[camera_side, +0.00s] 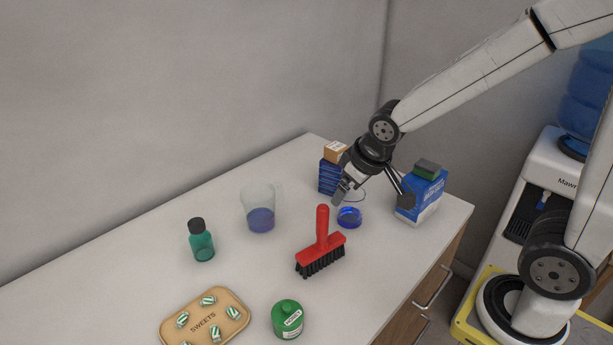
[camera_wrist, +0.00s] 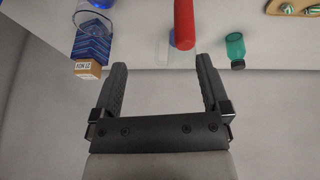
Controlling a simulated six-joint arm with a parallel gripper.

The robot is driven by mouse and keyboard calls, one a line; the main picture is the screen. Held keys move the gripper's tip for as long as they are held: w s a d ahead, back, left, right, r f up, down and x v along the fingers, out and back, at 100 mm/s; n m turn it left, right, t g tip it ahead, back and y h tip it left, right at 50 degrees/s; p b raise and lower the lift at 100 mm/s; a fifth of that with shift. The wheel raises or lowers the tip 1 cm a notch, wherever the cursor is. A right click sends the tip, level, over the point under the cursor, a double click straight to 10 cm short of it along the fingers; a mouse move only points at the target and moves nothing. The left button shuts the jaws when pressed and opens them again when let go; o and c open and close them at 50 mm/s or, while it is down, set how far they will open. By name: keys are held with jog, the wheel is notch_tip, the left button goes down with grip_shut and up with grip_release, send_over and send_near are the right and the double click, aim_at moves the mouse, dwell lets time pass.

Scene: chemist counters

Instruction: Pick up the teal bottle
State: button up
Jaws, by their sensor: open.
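The teal bottle (camera_side: 202,246) with a black cap stands upright on the white counter at the left in the side view. It also shows at the upper right in the wrist view (camera_wrist: 235,45), beyond the right finger. My gripper (camera_side: 372,200) is open and empty, above the back right part of the counter, well to the right of the bottle. In the wrist view my gripper (camera_wrist: 160,72) has its two fingers spread wide, with a red handle partly between and beyond the tips.
Boxes (camera_side: 424,195) stand at the right. A sweets tray (camera_side: 205,318) and green jar (camera_side: 287,319) are in front.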

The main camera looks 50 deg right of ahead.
jog(key=w+a+r+n+t+y, duration=0.1)
jog(key=w+a+n+t, duration=0.2)
jog(key=w, duration=1)
jog(key=n+t+y, duration=0.1)
jog(key=n+y, duration=0.5)
jog(key=y, duration=0.4)
send_over(201, 222)
jog(key=s+d, duration=0.3)
notch_tip(201, 222, down, 2)
jog(key=shift+h, duration=0.3)
jog(key=f, duration=0.9)
jog(key=shift+d+f, duration=0.2)
jog(key=shift+f, duration=0.45)
jog(key=shift+x, duration=1.3)
jog(key=shift+w, duration=0.1)
